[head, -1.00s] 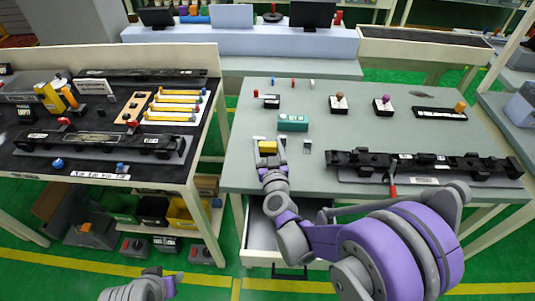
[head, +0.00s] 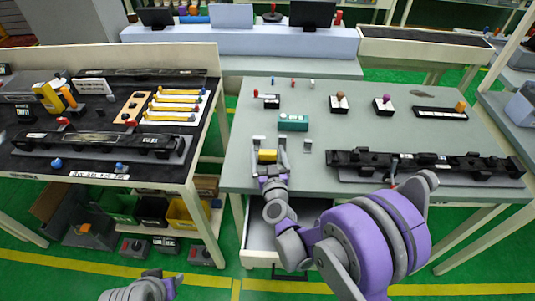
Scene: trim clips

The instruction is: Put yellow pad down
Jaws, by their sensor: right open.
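The yellow pad (head: 267,156) is a small yellow block near the left front part of the grey table (head: 315,180). My right gripper (head: 269,146) is open over the same spot, its fingers pointing away from me, one on each side of the pad. Whether the pad rests on the tabletop or touches a finger is too small to tell. Part of my left arm shows at the bottom left edge; its gripper cannot be made out.
A teal box (head: 293,122) stands just beyond the right gripper. A small grey clip-like piece (head: 307,146) is to its right. A long black fixture (head: 430,165) lies along the right front. An open drawer (head: 262,232) is below the table. The middle of the tabletop is mostly clear.

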